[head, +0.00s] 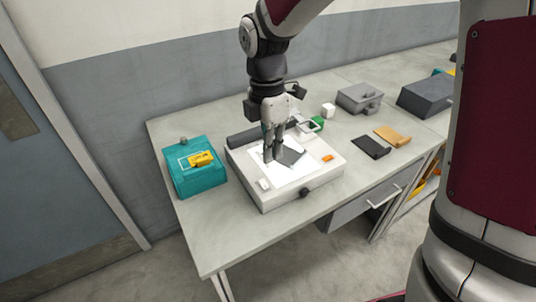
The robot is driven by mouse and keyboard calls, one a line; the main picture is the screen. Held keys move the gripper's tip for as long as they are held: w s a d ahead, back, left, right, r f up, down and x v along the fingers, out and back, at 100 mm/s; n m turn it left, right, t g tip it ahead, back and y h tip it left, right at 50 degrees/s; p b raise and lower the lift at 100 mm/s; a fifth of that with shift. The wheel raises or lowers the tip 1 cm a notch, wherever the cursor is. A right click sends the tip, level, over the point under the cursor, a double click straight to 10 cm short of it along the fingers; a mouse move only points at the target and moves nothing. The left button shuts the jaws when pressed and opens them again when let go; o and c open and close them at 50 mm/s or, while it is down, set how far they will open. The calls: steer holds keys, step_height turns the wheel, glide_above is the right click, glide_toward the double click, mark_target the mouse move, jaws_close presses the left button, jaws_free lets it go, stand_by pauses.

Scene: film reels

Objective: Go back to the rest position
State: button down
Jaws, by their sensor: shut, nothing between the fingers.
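My gripper (273,155) points down over the white box-shaped device (270,196) on the table. Its fingers are together with nothing held. The fingertips are at or just above the bright white panel on the device's top; I cannot tell whether they touch it. A dark grey flat piece (292,157) lies on that panel, just right of the fingers and partly hidden by them.
A teal box (195,178) with a yellow piece (201,158) stands left on the table (225,238). A black and a tan flat piece (392,136), a white cube (328,110) and grey boxes (358,98) lie right. The front left tabletop is clear.

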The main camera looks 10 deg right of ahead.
steer(key=s+d+r+m+t, duration=0.3)
steer(key=s+r+m, duration=0.3)
steer(key=s+m, duration=0.3)
steer(key=s+d+r+m+t, duration=0.3)
steer(key=s+d+r+m, duration=0.2)
steer(key=s+m, duration=0.5)
steer(key=r+m, duration=0.2)
steer(key=shift+d+m, duration=0.25)
steer(key=shift+m, duration=0.05)
